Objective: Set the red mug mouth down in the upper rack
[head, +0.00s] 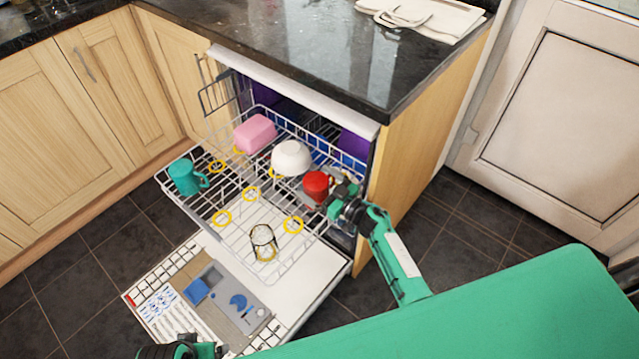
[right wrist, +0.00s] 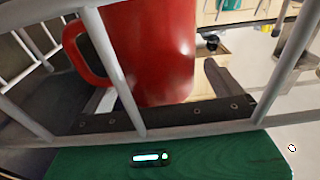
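The red mug (head: 316,184) stands at the right side of the upper rack (head: 262,262), and no opening shows on its top. It fills the middle of the right wrist view (right wrist: 160,50), with its handle to the left and rack wires in front. My right gripper (head: 338,191) is at the mug's right side. Its dark fingers look spread, with a gap between the mug and the right finger. My left gripper (head: 182,350) is partly in view at the bottom left, and its fingers are not clear.
The upper rack also holds a teal mug (head: 186,177), a pink container (head: 255,133), a white bowl (head: 291,157) and a glass (head: 264,242). Several yellow rings mark the rack. The open dishwasher door (head: 325,268) lies below. The granite counter (head: 290,45) overhangs behind.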

